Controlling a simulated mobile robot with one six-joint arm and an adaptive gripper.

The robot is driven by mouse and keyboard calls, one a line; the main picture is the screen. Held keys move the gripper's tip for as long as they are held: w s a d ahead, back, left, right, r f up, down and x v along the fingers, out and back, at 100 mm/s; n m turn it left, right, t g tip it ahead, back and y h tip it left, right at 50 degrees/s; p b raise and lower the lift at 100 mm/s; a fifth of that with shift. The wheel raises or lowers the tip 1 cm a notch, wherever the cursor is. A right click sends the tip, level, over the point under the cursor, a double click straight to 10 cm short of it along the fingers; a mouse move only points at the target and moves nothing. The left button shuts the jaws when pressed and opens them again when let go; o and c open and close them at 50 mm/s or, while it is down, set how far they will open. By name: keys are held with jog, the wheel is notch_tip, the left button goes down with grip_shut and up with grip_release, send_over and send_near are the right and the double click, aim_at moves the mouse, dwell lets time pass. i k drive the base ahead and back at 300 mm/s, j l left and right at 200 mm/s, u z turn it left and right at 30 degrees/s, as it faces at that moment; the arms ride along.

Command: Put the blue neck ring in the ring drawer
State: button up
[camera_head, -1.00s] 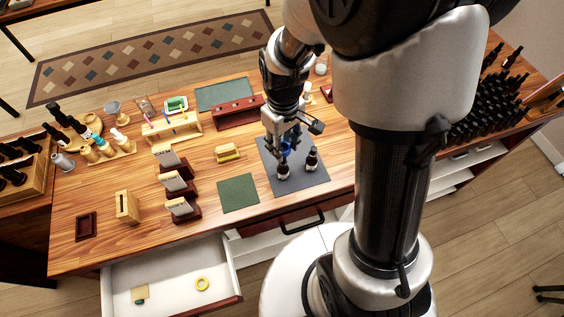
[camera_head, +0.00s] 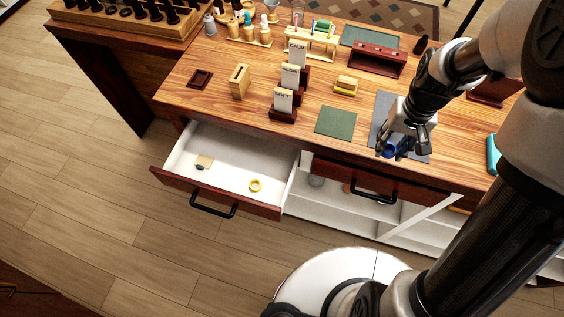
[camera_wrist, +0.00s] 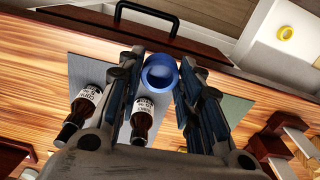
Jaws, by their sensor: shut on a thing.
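The blue neck ring (camera_head: 391,152) is held between the fingers of my gripper (camera_head: 398,146), above the front of the grey mat (camera_head: 383,103). In the wrist view the ring (camera_wrist: 160,72) sits between the two fingertips (camera_wrist: 160,80), its opening visible. The open white drawer (camera_head: 230,162) lies to the left of my gripper and lower, below the tabletop. The drawer (camera_wrist: 268,55) also shows at the wrist view's upper right.
A closed drawer (camera_head: 375,184) is right of the open one.

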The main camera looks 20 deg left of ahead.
aim_at(231, 172)
jog(key=j+u, duration=0.2)
jog(key=u, duration=0.95)
jog(key=i+j, duration=0.1)
jog(key=j, duration=0.2)
jog(key=i+j, duration=0.1)
jog(key=j, duration=0.2)
